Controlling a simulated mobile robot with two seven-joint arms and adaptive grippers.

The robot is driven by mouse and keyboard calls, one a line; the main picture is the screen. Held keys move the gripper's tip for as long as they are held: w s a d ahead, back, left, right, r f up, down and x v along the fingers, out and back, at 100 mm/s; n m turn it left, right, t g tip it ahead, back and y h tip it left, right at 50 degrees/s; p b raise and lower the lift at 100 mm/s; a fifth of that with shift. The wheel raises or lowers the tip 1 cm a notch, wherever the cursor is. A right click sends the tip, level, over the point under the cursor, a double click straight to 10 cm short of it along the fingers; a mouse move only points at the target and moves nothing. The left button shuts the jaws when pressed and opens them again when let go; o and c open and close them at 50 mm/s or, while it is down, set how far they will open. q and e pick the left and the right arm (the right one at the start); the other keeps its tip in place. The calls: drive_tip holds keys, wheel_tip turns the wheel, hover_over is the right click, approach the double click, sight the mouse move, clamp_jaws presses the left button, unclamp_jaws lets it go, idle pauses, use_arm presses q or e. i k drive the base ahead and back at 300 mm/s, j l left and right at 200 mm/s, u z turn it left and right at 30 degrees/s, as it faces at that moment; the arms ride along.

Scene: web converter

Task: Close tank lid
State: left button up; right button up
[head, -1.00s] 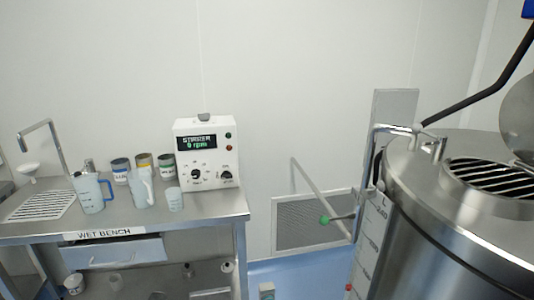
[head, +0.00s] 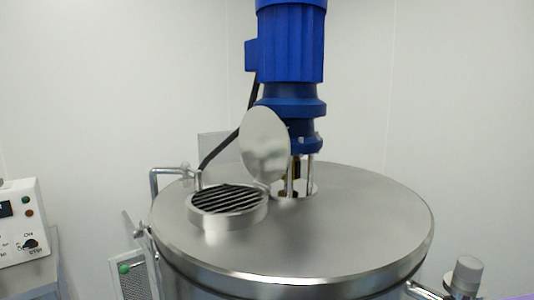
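The tank lid (head: 264,145) is a round, shiny metal disc. It stands open, tilted up at the back right of the round tank opening. The opening has a raised metal rim (head: 228,217) and a dark slatted grate (head: 226,199) across it. Both sit on the left part of the broad steel tank top (head: 345,225). Neither of my grippers is in the head view.
A blue motor (head: 290,50) stands on the tank just behind the lid, with a black cable. A bent metal pipe (head: 154,185) rises at the tank's left edge. The stirrer control box (head: 22,222) is at far left. A capped fitting (head: 466,275) sits at lower right.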

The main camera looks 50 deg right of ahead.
sight(265, 148)
drive_tip(key=k+l, duration=0.15)
drive_tip(key=l, duration=0.2)
drive_tip(key=k+l, duration=0.15)
drive_tip(key=l, duration=0.15)
drive_tip(key=k+l+u, duration=0.1)
drive_tip(key=l, duration=0.6)
drive_tip(key=k+l, duration=0.15)
drive_tip(key=l, duration=0.2)
drive_tip(key=l+u, duration=0.1)
drive_tip(key=l, duration=0.25)
drive_tip(key=k+l, duration=0.15)
drive_tip(key=l, duration=0.15)
drive_tip(key=k+l, duration=0.15)
drive_tip(key=l, duration=0.2)
drive_tip(key=k+l, duration=0.15)
drive_tip(key=l, duration=0.15)
